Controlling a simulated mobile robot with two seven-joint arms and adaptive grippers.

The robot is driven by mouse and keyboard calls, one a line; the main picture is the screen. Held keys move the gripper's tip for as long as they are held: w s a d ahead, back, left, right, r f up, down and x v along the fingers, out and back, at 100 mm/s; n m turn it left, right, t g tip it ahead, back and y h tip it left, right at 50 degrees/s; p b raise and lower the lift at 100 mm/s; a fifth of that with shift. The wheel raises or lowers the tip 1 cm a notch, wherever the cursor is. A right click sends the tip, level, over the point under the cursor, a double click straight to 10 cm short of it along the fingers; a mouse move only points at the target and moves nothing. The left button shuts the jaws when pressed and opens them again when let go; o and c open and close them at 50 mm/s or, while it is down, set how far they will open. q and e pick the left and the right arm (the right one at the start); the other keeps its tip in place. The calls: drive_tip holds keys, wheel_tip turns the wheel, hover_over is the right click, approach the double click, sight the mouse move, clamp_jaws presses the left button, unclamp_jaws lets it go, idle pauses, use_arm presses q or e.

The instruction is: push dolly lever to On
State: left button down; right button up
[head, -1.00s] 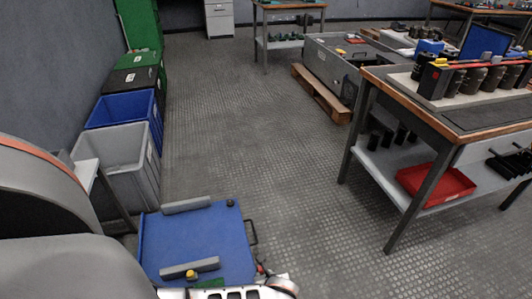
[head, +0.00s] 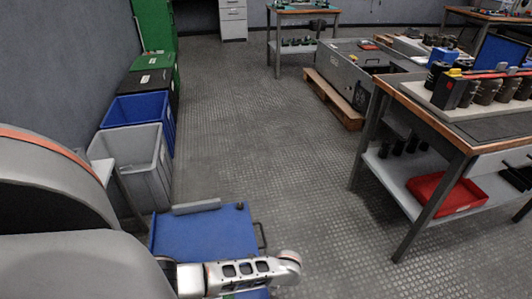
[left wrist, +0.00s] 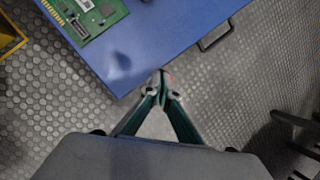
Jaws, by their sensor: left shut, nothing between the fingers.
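The blue dolly (head: 195,235) is at the bottom of the head view, and its blue top (left wrist: 165,30) also fills the upper middle of the left wrist view. My left arm crosses the dolly's near part in the head view and hides it; I cannot make out the gripper there. In the left wrist view my left gripper (left wrist: 160,82) is shut, its fingertips together near the dolly's edge. A small reddish spot shows by the fingertips; I cannot tell whether it is the lever or whether they touch it. My right gripper is out of view.
A green circuit board (left wrist: 88,15) lies on the dolly, and a dark handle (left wrist: 215,36) sticks out from its edge. Grey (head: 140,165) and blue bins stand along the left wall. A workbench (head: 425,105) stands at the right. The floor between is clear.

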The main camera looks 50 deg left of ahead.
use_arm(q)
drive_tip(key=w+a+r+n+g+h+p, duration=0.1)
drive_tip(key=w+a+r+n+h, duration=0.3)
drive_tip(key=n, duration=0.9)
drive_tip(key=w+a+r+n+g+h+p, duration=0.15)
drive_tip(key=a+n, duration=0.35)
drive_tip(key=n, duration=0.9)
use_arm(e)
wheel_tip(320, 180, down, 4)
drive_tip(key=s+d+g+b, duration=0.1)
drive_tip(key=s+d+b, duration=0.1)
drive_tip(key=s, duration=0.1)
use_arm(q)
drive_tip(key=s+d+f+b, duration=0.1)
drive_tip(key=d+f+b, duration=0.3)
drive_tip(key=f, duration=0.6)
drive_tip(key=shift+s+d+f+t+h, duration=0.15)
drive_tip(key=shift+s+d+t+h, duration=0.05)
drive_tip(key=shift+s+t+h, duration=0.2)
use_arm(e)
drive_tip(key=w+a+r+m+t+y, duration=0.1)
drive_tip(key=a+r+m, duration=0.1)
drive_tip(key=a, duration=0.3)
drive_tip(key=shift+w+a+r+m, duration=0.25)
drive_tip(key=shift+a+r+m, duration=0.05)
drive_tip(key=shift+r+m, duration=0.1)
use_arm(q)
drive_tip(key=shift+w, duration=0.1)
